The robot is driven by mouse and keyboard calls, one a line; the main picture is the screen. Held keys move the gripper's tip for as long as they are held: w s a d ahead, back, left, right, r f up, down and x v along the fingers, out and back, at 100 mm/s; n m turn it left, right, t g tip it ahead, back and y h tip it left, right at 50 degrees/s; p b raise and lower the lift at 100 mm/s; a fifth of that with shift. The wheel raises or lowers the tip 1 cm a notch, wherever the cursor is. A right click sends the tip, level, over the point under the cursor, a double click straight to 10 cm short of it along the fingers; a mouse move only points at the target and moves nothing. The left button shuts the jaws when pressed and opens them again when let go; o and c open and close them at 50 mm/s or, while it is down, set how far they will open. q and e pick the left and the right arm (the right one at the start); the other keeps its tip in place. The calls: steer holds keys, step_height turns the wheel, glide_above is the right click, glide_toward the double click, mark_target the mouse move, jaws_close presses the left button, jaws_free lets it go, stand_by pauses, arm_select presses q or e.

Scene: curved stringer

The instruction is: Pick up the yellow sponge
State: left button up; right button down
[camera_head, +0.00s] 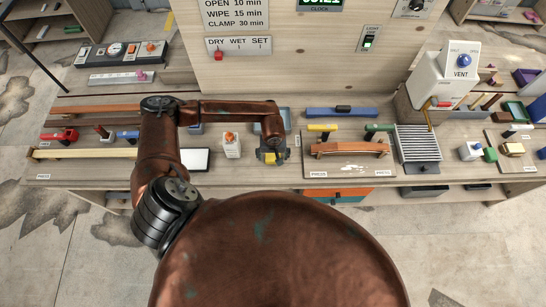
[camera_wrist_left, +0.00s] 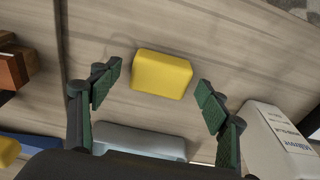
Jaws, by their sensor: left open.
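The yellow sponge (camera_wrist_left: 162,74) lies on the wooden bench top, seen in the left wrist view between the two fingers and a little beyond their tips. My left gripper (camera_wrist_left: 158,82) is open, with one green-padded finger on each side of the sponge and a gap on both sides. In the head view the left gripper (camera_head: 271,156) hangs over the bench near its front edge. A small part of the sponge (camera_head: 270,158) shows there, mostly hidden by the gripper. My right gripper is in neither view.
A grey-blue tray (camera_wrist_left: 138,140) lies near the sponge. A white bottle (camera_head: 231,145) with an orange top stands left of the gripper. A board with a curved wooden piece (camera_head: 349,149) lies to the right. A slatted rack (camera_head: 418,143) stands further right.

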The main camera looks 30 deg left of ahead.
arm_select(q)
steer(key=shift+f, duration=0.4)
steer(key=shift+c, duration=0.3)
steer(key=c, duration=1)
steer(key=shift+r, duration=0.15)
steer(key=shift+w+r, duration=0.1)
steer(key=shift+r, duration=0.55)
steer(key=s+d+r+b, duration=0.4)
steer(key=s+d+r, duration=0.5)
steer(key=d+r, duration=0.1)
steer(key=shift+s+d+r, duration=0.25)
steer(key=shift+s+r, duration=0.05)
steer(key=shift+r, duration=0.45)
